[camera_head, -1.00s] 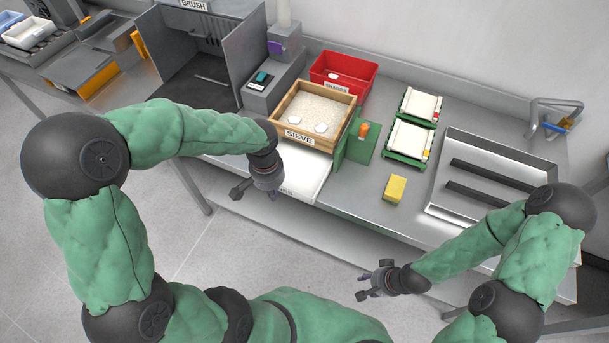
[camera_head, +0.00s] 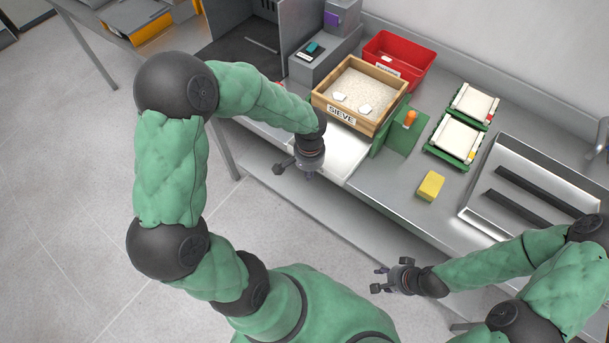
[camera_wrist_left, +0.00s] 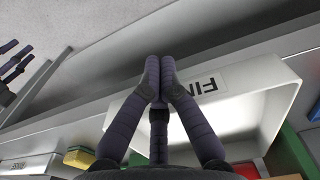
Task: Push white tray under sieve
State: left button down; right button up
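The white tray (camera_head: 346,158) lies on the bench below the wooden sieve (camera_head: 384,124), with its front part sticking out at the bench's front edge. In the left wrist view the tray (camera_wrist_left: 286,98) shows its raised rim and a label partly reading "FIN". My left gripper (camera_head: 309,172) points down in front of the tray. In the left wrist view its fingers (camera_wrist_left: 160,72) meet at the tips, with nothing held, at the tray's labelled front wall; contact is unclear. My right gripper (camera_head: 380,277) is open and empty in front of the bench.
A green stand (camera_head: 392,140) with an orange knob is right of the sieve. A red bin (camera_head: 417,66) is behind it. A yellow sponge (camera_head: 431,185), two green-framed holders (camera_head: 453,138) and a metal tray (camera_head: 474,213) lie further right. Bare bench lies around the sponge.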

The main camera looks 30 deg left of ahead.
pick_arm(q)
jog(key=shift+w, duration=0.7)
jog(key=w, duration=0.7)
jog(key=shift+w+d, duration=0.15)
jog(key=shift+w, duration=0.15)
jog(key=shift+s, duration=0.1)
